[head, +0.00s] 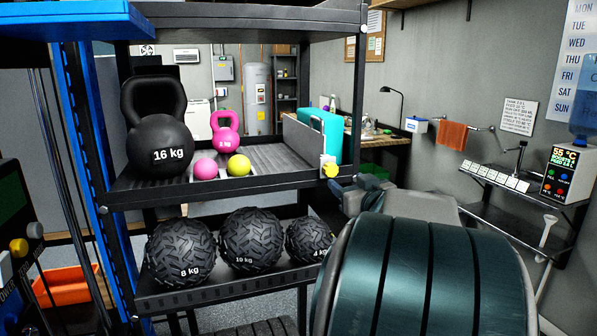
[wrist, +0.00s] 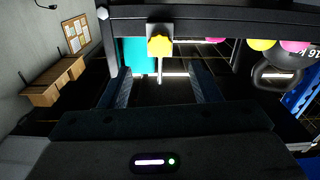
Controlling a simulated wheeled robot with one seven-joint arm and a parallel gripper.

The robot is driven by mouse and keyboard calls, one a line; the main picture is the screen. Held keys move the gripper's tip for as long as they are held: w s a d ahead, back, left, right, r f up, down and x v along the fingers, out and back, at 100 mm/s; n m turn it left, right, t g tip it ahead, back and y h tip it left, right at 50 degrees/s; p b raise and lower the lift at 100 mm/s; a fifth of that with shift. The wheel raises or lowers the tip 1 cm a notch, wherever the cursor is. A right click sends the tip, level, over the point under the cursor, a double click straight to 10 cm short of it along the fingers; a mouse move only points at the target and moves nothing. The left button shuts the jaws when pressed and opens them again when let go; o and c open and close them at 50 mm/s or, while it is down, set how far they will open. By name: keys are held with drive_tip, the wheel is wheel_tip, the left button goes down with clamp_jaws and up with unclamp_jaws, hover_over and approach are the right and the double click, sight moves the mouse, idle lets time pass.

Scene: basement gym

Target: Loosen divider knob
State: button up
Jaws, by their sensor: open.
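The yellow divider knob (head: 330,170) sits on a pale bracket at the right front corner of the upper shelf, by the grey divider panel (head: 303,143). In the wrist view the yellow knob (wrist: 160,46) has a pale stem running down from it. My gripper (wrist: 160,74) is open and empty, with its two dark blue fingers apart. The knob shows between and beyond the fingertips, and I see no contact. In the head view my arm hides most of the gripper. The knob's threads are not visible.
The upper shelf (head: 250,188) holds a black 16 kg kettlebell (head: 160,125), a pink kettlebell (head: 225,133), small pink (head: 205,168) and yellow-green (head: 239,165) balls, and a teal block (head: 327,135) right of the divider. Several black medicine balls (head: 250,240) fill the lower shelf.

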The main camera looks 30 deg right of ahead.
sight(332, 170)
drive_tip(key=x, duration=0.8)
drive_tip(key=shift+w+d, duration=0.1)
drive_tip(key=shift+w, duration=0.2)
drive_tip(key=c, duration=1)
